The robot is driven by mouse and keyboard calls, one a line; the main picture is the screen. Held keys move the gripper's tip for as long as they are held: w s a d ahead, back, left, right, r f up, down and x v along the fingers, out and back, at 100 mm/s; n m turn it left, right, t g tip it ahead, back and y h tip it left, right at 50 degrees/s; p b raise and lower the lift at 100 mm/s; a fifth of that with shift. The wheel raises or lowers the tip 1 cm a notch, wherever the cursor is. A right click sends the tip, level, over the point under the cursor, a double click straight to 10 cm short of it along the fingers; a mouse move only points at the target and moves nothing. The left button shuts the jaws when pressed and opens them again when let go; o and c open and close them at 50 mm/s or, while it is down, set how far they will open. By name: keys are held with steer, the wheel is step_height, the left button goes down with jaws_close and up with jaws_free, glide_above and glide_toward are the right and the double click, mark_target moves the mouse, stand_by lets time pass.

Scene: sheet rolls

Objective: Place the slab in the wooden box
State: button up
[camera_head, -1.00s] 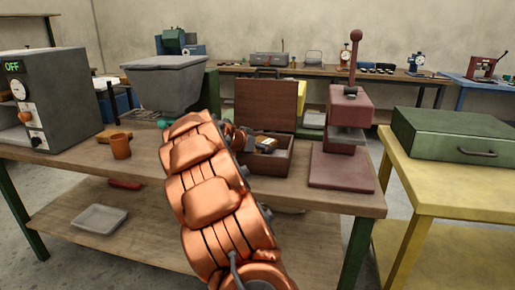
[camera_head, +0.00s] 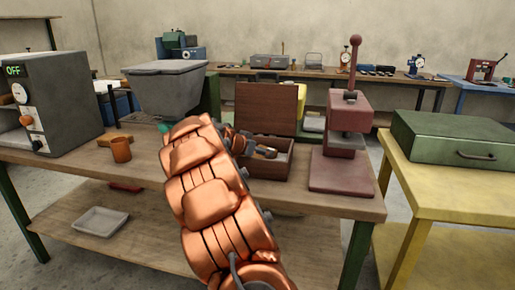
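The wooden box (camera_head: 272,172) stands open on the workbench, right of the picture's middle, with its brown lid (camera_head: 265,107) raised at the back. My gripper (camera_head: 265,152) is at the left part of the box opening, seen past my copper-coloured arm. Its dark fingertips are small and partly hidden by the arm. A small tan patch shows at the fingers, but I cannot tell whether it is the slab or part of the gripper. I cannot make out the slab for certain, nor whether the fingers are open or shut.
A dark red press (camera_head: 343,175) stands close to the box's right. A green case (camera_head: 455,138) lies on the yellow table (camera_head: 430,190).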

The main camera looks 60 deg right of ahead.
steer(key=shift+r+p, duration=0.4)
steer(key=shift+r, duration=0.2)
steer(key=v, duration=1.1)
steer(key=shift+a+b, duration=0.4)
steer(key=shift+a, duration=0.05)
steer(key=shift+w, duration=0.1)
steer(key=s+a+f+n+y, duration=0.4)
steer(key=s+a, duration=0.4)
steer(key=a, duration=0.7)
steer(key=s+a+f+n+g+y, duration=0.1)
steer(key=s+a+f+n+y, duration=0.3)
steer(key=a, duration=1.2)
steer(key=s+a+f+n+g+y, duration=0.1)
steer(key=s+a+f+n+y, duration=0.3)
steer(key=s+a+f+n, duration=0.4)
steer(key=s+a+n, duration=0.2)
steer(key=s+a, duration=0.3)
steer(key=a, duration=0.3)
steer(key=shift+s, duration=0.2)
steer(key=shift+w+d, duration=0.1)
